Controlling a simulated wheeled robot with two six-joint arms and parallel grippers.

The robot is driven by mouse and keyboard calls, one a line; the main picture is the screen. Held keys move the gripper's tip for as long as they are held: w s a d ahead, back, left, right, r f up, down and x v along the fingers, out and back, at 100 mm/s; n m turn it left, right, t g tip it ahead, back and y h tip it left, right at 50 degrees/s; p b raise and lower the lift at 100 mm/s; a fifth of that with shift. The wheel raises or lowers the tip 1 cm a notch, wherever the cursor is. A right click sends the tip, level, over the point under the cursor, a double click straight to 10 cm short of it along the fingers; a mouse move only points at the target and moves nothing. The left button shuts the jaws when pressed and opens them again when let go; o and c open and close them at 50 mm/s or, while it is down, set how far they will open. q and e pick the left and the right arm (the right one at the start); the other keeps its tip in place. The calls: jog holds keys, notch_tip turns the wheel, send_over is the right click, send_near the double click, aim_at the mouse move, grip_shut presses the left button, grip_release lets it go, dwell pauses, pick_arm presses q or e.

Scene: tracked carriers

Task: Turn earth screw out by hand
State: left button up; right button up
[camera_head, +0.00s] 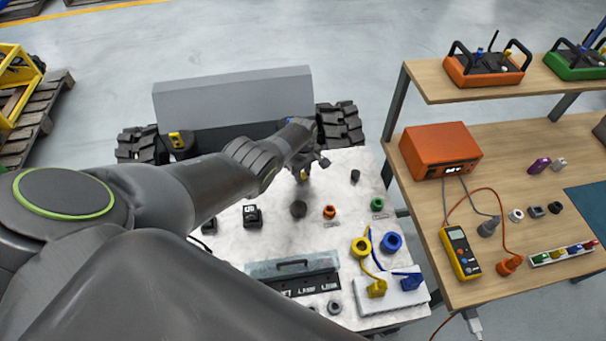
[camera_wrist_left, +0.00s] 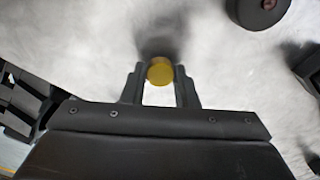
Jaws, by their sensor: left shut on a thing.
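The earth screw, a round yellow head in the left wrist view (camera_wrist_left: 160,71), sits between the fingertips of my left gripper (camera_wrist_left: 160,78). The gripper is shut on it, with one finger on each side. In the head view my left gripper (camera_head: 306,168) is over the far part of the pale carrier top (camera_head: 345,172), with a small brass-coloured bit of the screw (camera_head: 304,176) below it. Whether the screw is still seated in the surface cannot be told. My right gripper is not in view.
A black round knob (camera_head: 298,209), an orange socket (camera_head: 329,212) and a green one (camera_head: 377,204) stand near the gripper. Yellow (camera_head: 361,248) and blue (camera_head: 391,243) ring connectors with cables lie nearer. A wooden bench (camera_head: 510,215) with a multimeter (camera_head: 460,252) stands at right.

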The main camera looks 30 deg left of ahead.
pick_arm(q)
jog(key=n, duration=0.4)
jog(key=shift+n, duration=0.3)
jog(key=n, duration=0.3)
jog(key=shift+n, duration=0.3)
jog(key=shift+n, duration=0.3)
jog(key=n, duration=0.9)
jog(key=shift+f, duration=0.1)
jog(key=shift+s, duration=0.1)
jog(key=o, duration=0.8)
